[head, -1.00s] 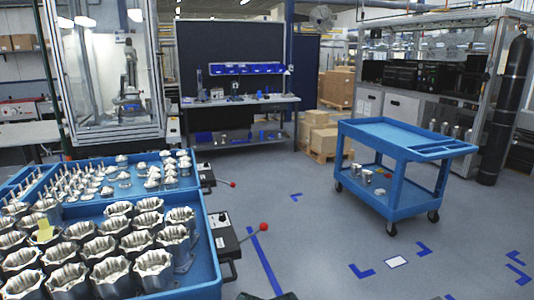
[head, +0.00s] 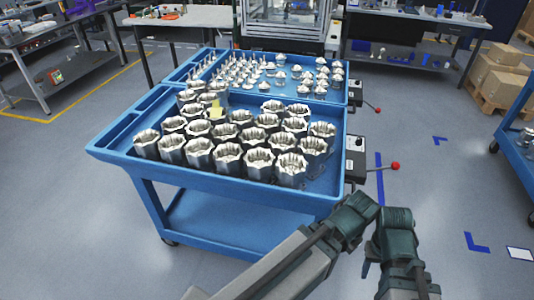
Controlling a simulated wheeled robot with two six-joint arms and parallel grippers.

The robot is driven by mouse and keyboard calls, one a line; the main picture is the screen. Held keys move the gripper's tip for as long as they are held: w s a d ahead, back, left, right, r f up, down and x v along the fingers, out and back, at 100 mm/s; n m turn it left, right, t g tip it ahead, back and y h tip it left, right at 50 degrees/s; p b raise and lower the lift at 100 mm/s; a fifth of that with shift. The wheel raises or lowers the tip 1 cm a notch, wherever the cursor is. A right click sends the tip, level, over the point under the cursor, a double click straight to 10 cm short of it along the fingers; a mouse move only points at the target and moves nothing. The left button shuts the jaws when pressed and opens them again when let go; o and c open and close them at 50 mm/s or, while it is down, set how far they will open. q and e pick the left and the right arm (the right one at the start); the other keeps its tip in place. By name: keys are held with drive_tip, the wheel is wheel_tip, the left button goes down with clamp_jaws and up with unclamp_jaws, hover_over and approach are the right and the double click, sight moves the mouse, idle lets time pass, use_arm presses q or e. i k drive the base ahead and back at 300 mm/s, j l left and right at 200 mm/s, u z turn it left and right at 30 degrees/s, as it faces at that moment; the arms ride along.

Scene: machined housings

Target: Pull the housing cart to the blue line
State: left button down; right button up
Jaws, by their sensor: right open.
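The blue housing cart (head: 235,183) stands in the middle of the head view, with several open silver housings (head: 228,156) in rows on its top tray. The cart's lower shelf (head: 225,220) looks empty. The blue line (head: 380,180) runs along the floor to the right of the cart, apart from it. My right gripper (head: 370,262) is low in the view, in front of the cart's right end, open and apart from the cart. Its fingers are small and partly hidden by my arm. My left gripper is not in view.
Another blue tray (head: 338,92) with small metal parts is directly behind. Black boxes (head: 355,158) with a red-knobbed lever (head: 395,166) stand at the cart's right side. Another blue cart (head: 520,150) is at the right edge. Floor at left and front is clear.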

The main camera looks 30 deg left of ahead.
sight(239, 219)
drive_tip(key=u, duration=1.3)
drive_tip(key=i+l+z, duration=0.1)
drive_tip(key=l+z, duration=0.3)
drive_tip(key=i+l+z, duration=0.15)
drive_tip(key=l+z, duration=0.25)
